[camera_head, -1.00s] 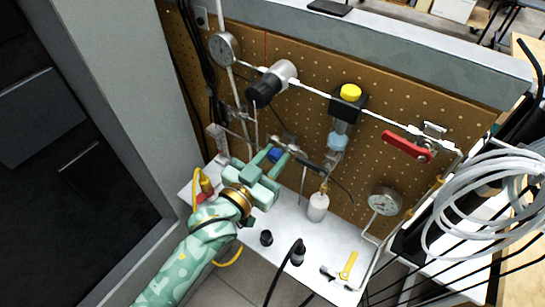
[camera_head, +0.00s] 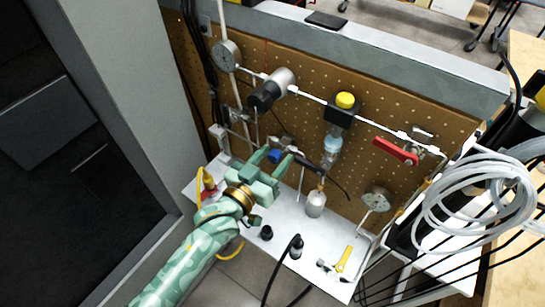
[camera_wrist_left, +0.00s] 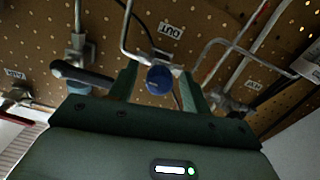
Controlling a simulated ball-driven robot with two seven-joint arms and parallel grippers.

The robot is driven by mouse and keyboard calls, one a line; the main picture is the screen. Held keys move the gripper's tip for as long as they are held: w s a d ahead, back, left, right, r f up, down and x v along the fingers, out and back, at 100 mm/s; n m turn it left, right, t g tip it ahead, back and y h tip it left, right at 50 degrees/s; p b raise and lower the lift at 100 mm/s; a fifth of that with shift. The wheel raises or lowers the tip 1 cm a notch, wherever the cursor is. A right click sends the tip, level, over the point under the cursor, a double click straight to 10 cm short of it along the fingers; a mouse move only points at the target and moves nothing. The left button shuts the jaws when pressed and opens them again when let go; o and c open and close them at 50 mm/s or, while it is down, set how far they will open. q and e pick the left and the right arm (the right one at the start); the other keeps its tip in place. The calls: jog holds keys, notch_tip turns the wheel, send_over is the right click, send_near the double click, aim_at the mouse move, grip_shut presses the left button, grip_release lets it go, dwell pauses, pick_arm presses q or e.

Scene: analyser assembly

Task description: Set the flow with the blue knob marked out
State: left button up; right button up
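The blue knob (camera_wrist_left: 159,80) is in the left wrist view, below a white label (camera_wrist_left: 171,29) that reads OUT, which appears upside down. In the head view the blue knob (camera_head: 274,156) shows between the fingers of my left gripper (camera_head: 274,158). In the left wrist view the left gripper (camera_wrist_left: 159,82) is open, with one finger on each side of the knob. Gaps show between the knob and the fingers, so it is not gripped. My right gripper is not in view.
A brown pegboard (camera_head: 310,124) carries pipes, a gauge (camera_head: 227,55), a black knob (camera_head: 266,95), a yellow knob (camera_head: 345,100) and a red lever (camera_head: 396,151). A white bottle (camera_head: 315,204) stands on the white shelf (camera_head: 290,222). Coiled tubing (camera_head: 450,208) hangs at the right.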

pick_arm(q)
jog(key=shift+s, duration=0.15)
jog(key=p+v, duration=0.1)
jog(key=v, duration=1.5)
jog(key=shift+a, duration=0.1)
